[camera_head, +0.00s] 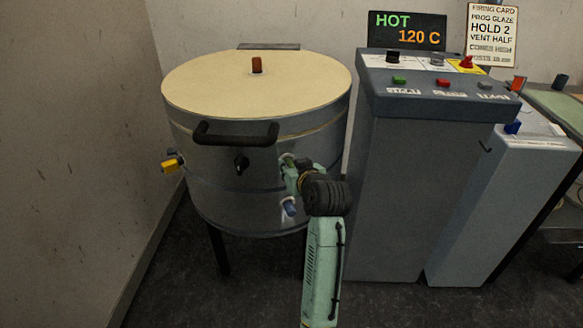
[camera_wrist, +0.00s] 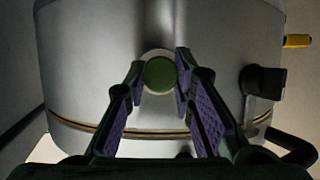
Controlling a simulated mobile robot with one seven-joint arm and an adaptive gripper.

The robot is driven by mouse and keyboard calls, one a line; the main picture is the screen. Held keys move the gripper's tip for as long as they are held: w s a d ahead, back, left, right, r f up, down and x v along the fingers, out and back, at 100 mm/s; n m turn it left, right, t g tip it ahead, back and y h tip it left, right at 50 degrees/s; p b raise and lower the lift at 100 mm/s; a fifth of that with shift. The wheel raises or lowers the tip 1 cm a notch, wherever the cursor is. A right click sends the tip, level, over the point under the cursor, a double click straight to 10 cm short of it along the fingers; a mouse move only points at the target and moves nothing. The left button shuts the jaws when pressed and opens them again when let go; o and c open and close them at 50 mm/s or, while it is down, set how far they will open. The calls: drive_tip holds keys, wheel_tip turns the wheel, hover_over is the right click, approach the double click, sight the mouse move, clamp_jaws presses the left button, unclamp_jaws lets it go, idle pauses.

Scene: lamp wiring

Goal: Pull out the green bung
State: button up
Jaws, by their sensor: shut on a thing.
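The green bung (camera_wrist: 160,74) shows its round end in the wrist view, in a pale ring on the kiln's metal wall (camera_wrist: 85,60). My gripper (camera_wrist: 163,76) has one fingertip on each side of the bung and is shut on it. In the head view my gripper (camera_head: 291,174) is at the right front side of the round kiln (camera_head: 215,195). The bung cannot be made out there, behind my gripper and wrist. The bung appears seated in the wall.
The kiln has a pale lid with an orange-brown plug (camera_head: 257,65), a black handle (camera_head: 236,133), a yellow bung (camera_head: 170,166) at left and a blue one (camera_head: 289,207) below my gripper. A grey control cabinet (camera_head: 430,170) stands at right. A wall closes off the left.

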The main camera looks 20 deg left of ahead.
clamp_jaws()
drive_tip(key=shift+s+d, duration=0.45)
drive_tip(key=shift+s, duration=0.1)
idle(0.5)
drive_tip(key=s+d+p, duration=0.1)
drive_tip(key=s+d, duration=0.5)
drive_tip(key=s, duration=0.1)
drive_tip(key=shift+s+p, duration=0.25)
drive_tip(key=shift+p, duration=0.1)
idle(1.0)
